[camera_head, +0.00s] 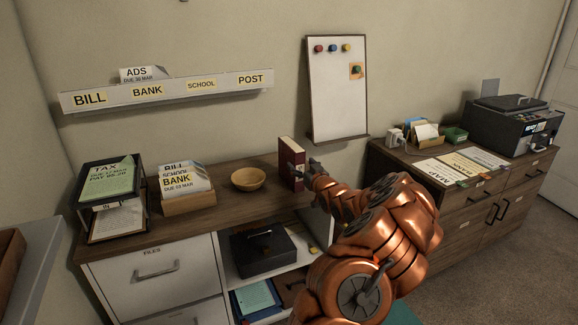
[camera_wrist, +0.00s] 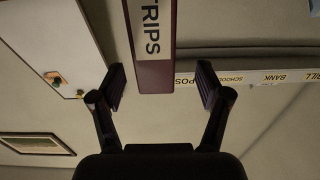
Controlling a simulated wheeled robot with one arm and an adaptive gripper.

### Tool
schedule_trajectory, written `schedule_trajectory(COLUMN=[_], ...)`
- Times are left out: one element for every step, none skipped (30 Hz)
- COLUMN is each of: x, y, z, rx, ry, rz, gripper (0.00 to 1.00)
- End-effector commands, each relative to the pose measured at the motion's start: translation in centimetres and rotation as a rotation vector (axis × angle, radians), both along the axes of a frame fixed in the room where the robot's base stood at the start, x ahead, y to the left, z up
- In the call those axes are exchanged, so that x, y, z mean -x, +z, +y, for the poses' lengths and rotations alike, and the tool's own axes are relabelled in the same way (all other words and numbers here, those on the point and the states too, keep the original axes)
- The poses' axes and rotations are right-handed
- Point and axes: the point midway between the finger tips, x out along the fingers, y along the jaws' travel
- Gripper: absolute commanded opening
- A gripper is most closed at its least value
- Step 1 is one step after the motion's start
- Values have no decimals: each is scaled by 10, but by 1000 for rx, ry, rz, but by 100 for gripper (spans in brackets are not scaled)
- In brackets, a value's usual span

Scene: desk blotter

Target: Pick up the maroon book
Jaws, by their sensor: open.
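The maroon book (camera_head: 290,162) stands upright on the wooden desk top, right of the wooden bowl. Its spine carries a pale label, and in the wrist view the book (camera_wrist: 154,75) shows the letters "TRIPS" in part. My gripper (camera_head: 300,170) is at the book's right front side in the head view. In the wrist view my gripper (camera_wrist: 160,82) is open, with one finger on each side of the book's end. Gaps show between the fingers and the book. My arm hides part of the desk to the right of the book.
The wooden bowl (camera_head: 248,179) and a letter holder (camera_head: 189,203) stand left of the book. A paper tray (camera_head: 108,198) is at the far left. A whiteboard (camera_head: 337,90) hangs behind. A black cash box (camera_head: 264,251) sits on the shelf below. The printer (camera_head: 510,125) stands on the right cabinet.

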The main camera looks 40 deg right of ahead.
Motion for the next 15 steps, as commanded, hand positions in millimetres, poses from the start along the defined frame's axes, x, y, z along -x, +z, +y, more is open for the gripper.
schedule_trajectory(x=[-1, -2, -4, -6, -9, -12, -15, -17, -20, -22, -24, -25, -26, -28, -30], y=[0, 0, 0, 0, -1, -1, -2, -2, -2, -2, -2, -1, -1, -1, -1], z=[-1, -2, -3, -4, -4, -5, -5, -6, -6, -6, -6, -7, -8, -8, -9], rx=[1, 2, 2, 2, 2, 2, 1, 1, 0, -1, -1, 1, 1, 1, 1], ry=[-1, -1, -2, -2, -1, 0, 0, 1, 2, 2, 3, 2, 2, 2, 2], rz=[1, 2, 3, 3, 4, 5, 6, 6, 6, 5, 5, 4, 4, 3, 3], gripper=[76, 76, 76, 76, 76, 76, 76, 76, 76, 76, 76, 76, 76, 76, 76])
